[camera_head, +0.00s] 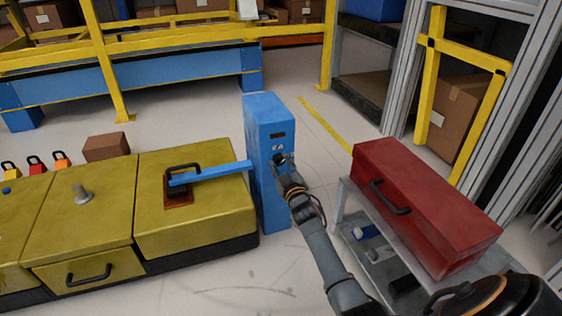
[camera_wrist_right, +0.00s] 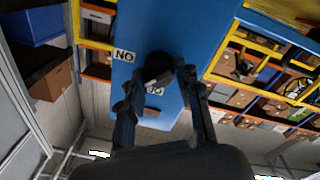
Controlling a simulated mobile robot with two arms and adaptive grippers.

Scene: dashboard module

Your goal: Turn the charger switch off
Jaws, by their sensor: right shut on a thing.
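The charger is a tall blue box (camera_head: 268,115) standing on the floor right of the yellow module; its blue face (camera_wrist_right: 195,35) fills the top middle of the wrist view. The charger switch is a dark round knob (camera_wrist_right: 158,64) on that face, between white labels, one reading "NO" (camera_wrist_right: 124,56). My right gripper (camera_head: 281,161) is at the charger's front, its fingers (camera_wrist_right: 156,88) shut on the knob from both sides. The gripper hides part of the knob and the lower label, so the knob's setting cannot be told. My left gripper is not in view.
A yellow module (camera_head: 205,225) with black handles stands at left; a blue bar (camera_head: 215,173) reaches from it to the charger. A red toolbox (camera_head: 430,215) sits on a grey cart (camera_head: 345,215) at right. Several small padlocks (camera_head: 37,163) and a brown box (camera_head: 107,147) lie behind the module.

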